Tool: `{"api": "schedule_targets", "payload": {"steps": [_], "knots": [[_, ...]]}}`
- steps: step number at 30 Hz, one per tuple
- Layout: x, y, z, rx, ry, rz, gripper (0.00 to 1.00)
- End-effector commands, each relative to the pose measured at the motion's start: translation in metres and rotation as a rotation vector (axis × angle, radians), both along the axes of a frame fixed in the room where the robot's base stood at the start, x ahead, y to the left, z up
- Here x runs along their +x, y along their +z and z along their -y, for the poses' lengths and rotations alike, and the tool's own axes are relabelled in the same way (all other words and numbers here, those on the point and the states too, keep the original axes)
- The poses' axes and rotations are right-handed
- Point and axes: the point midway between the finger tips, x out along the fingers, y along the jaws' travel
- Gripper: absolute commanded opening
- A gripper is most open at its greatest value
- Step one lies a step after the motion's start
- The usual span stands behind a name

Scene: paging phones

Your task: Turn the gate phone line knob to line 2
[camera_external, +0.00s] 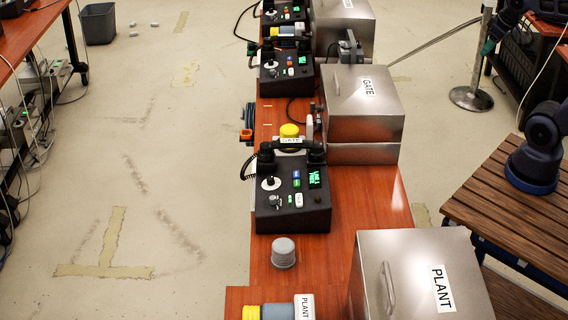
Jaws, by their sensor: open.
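The gate phone (316,215) is a black desk set on the red-brown bench, with a GATE label (290,139) on the handset lying across its back. On its left side are a white round knob (271,183) and a small dark knob with a light mark (275,201); I cannot tell which is the line knob. Its green screen (315,177) is lit, but its text is too small to read surely. My gripper (487,47) appears as a small teal end at the upper right, far from the phone and touching nothing visible. Its fingers are hard to make out.
Metal boxes marked GATE (360,105) and PLANT (410,285) stand right of the phone. A grey cap (284,252) stands in front of it. Other phones (285,73) are behind. A metal post (470,98) and slatted table (480,190) are at right.

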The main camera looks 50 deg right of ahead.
Motion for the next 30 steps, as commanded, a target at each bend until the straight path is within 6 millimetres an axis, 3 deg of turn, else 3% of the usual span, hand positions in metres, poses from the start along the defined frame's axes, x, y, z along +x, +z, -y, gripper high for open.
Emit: {"api": "schedule_targets", "payload": {"steps": [6, 15, 23, 30], "knots": [[0.051, 0.020, -0.022, -0.072, 0.132, -0.047, 0.44], [0.126, 0.036, -0.065, -0.160, 0.330, -0.107, 0.44], [0.190, 0.035, -0.114, -0.222, 0.506, -0.155, 0.44], [0.245, 0.023, -0.166, -0.267, 0.671, -0.196, 0.44]]}}
